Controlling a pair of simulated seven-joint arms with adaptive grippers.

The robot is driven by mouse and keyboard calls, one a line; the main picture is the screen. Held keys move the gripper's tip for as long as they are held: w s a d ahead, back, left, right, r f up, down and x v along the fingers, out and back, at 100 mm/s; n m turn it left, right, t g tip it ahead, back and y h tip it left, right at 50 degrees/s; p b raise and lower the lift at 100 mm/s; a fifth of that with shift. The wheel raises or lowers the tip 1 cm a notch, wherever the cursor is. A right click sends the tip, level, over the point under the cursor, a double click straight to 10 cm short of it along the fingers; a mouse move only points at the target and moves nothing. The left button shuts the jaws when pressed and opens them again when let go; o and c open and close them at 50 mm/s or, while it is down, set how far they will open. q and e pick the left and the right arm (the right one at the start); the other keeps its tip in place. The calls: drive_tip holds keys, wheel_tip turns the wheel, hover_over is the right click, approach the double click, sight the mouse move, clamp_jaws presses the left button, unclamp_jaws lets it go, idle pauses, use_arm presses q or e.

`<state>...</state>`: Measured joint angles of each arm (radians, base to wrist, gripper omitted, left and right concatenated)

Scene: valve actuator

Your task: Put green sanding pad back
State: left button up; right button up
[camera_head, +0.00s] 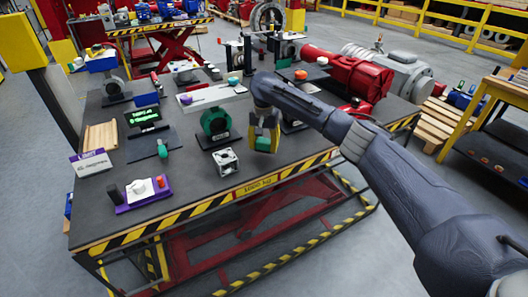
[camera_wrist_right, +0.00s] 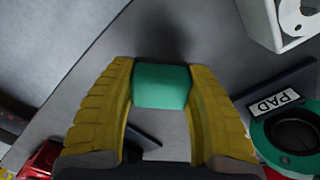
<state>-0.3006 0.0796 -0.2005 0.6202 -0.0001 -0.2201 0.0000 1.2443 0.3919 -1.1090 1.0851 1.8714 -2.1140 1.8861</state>
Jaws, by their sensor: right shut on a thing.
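My right gripper (camera_head: 265,148) is over the front part of the dark worktable (camera_head: 225,193). Its yellow fingers are shut on the green sanding pad (camera_head: 263,144). In the right wrist view the green pad (camera_wrist_right: 162,86) sits between the two fingers (camera_wrist_right: 161,72), with grey tabletop behind it. Its exact height above the table is hard to tell. A "PAD" label (camera_wrist_right: 275,102) lies beside a green ring-shaped part (camera_wrist_right: 268,135) to the right in that view. My left gripper is not in view.
A green ring on a stand (camera_head: 215,122) and a metal cube (camera_head: 226,161) stand left of the gripper. A white board (camera_head: 213,96) is behind. A red motor (camera_head: 360,75) is at the back right. A purple-based tray (camera_head: 142,195) is front left.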

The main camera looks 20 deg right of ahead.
sight(264, 151)
drive_tip(key=shift+f, duration=1.5)
drive_tip(key=shift+f, duration=0.2)
drive_tip(key=o, duration=1.2)
drive_tip(key=shift+c, duration=0.2)
drive_tip(key=shift+r, duration=0.15)
wheel_tip(264, 151, up, 12)
drive_tip(key=shift+r, duration=0.1)
